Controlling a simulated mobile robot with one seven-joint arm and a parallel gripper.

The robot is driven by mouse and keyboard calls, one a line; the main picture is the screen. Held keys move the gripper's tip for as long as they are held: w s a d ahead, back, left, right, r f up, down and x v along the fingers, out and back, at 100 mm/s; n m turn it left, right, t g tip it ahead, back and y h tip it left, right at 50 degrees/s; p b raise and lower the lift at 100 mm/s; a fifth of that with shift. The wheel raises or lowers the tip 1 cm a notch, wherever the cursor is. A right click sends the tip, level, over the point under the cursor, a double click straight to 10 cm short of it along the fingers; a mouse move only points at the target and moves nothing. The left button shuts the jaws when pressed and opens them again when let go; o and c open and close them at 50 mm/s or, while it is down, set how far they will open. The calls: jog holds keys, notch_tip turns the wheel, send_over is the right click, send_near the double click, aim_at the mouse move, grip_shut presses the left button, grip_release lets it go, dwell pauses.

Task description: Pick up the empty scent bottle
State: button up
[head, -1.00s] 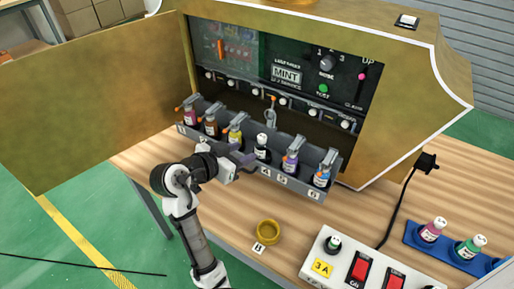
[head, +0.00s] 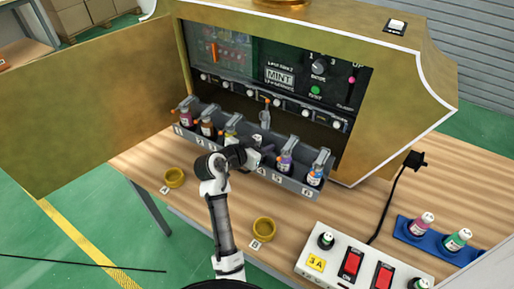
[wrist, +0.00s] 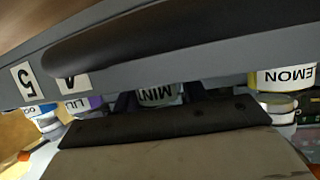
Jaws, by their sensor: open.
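The rack (head: 290,182) at the machine's open front holds several bottles in numbered slots. The bottle in slot 4 (head: 257,141) has a white cap, its clamp is raised, and my gripper partly hides it. In the wrist view its label reads MINT upside down (wrist: 158,93), with the rack's wall (wrist: 210,55) across the view. Whether it is empty I cannot see. My gripper (head: 258,153) is open and reaches to this bottle at the rack's front. Whether the fingers surround or touch it I cannot tell.
Neighbouring bottles labelled LEMON (wrist: 283,77) and LIL (wrist: 80,104) stand close on either side. Brass cups (head: 174,178) (head: 263,230) stand on the table. A white switch box (head: 350,265) and a blue bottle tray (head: 411,240) are at the right. The machine's door (head: 90,110) stands open left.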

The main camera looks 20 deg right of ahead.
jog(key=shift+c, duration=0.4)
jog(key=c, duration=0.6)
jog(key=shift+r, duration=0.1)
